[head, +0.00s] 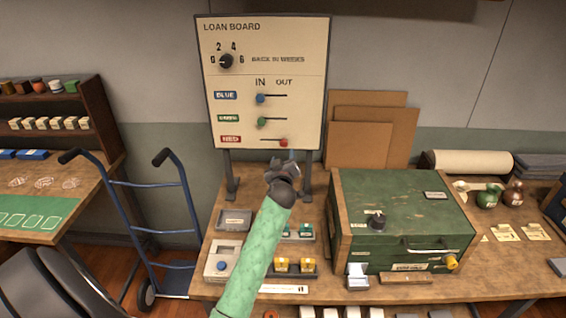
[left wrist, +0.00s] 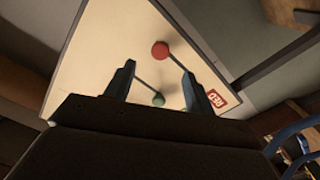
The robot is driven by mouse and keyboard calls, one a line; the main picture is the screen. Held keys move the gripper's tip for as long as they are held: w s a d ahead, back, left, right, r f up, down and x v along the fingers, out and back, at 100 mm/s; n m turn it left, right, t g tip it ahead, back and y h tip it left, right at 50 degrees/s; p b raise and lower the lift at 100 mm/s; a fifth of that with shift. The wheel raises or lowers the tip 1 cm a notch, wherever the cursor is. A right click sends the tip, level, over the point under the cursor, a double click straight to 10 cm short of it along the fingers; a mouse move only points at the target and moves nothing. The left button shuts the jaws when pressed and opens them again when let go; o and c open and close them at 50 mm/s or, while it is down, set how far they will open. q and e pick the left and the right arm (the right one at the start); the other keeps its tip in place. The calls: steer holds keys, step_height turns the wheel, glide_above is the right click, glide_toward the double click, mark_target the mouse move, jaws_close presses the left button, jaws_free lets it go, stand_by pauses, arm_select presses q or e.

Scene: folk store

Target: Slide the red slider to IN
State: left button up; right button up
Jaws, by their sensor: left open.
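The red slider (head: 283,142) is on the lowest slot of the loan board (head: 300,40), at the slot's right end on the OUT side. The RED label (head: 230,139) is left of that slot. My left gripper (head: 286,170) is just below the red slider in the head view, its arm coming up from below. In the left wrist view the gripper (left wrist: 158,70) is open with nothing held. The red knob (left wrist: 160,50) shows just beyond the gap between its fingertips. I cannot tell whether they touch it. My right gripper is not in view.
The blue slider (head: 260,98) and green slider (head: 261,121) sit at the left, IN end of their slots. A dial (head: 226,61) is above. A green chest (head: 400,215) stands on the bench to the right, and a blue hand truck (head: 150,230) stands left.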

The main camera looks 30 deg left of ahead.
mark_target(284, 145)
arm_select(q)
steer(key=shift+x, duration=4.35)
steer(key=shift+f, duration=0.1)
steer(key=shift+a, duration=0.1)
steer(key=c, duration=0.8)
steer(key=shift+o, duration=0.2)
